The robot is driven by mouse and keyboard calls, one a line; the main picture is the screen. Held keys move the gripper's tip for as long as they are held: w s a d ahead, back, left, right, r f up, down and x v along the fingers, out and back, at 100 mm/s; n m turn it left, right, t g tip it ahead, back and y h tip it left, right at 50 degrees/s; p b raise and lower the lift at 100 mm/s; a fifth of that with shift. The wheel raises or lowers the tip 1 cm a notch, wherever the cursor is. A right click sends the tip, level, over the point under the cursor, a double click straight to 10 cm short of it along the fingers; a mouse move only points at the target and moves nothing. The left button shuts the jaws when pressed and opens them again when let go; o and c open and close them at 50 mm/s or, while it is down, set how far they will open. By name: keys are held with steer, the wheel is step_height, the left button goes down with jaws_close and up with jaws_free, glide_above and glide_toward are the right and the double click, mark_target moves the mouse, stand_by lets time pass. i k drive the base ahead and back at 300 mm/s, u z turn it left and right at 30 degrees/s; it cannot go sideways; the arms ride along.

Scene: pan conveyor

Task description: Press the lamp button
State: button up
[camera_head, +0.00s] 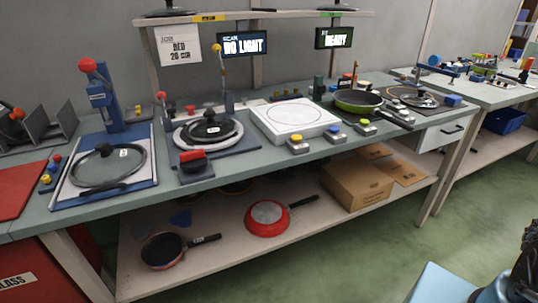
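No readable label shows which is the lamp button. A screen (242,44) above the bench reads "NO LIGHT". A white square plate (296,117) with a ring marked on it lies behind the yellow and blue buttons. A dark part of my arm shows at the lower right edge, well apart from the buttons. My gripper's fingers cannot be made out.
A red-handled block (194,164) and a round lid (208,128) on a stand are left of the plate. A green pan (358,100) sits right, its handle reaching toward the front edge. A lower shelf holds pans and cardboard boxes (356,185).

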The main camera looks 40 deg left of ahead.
mark_target(297, 138)
steer(key=u, duration=2.2)
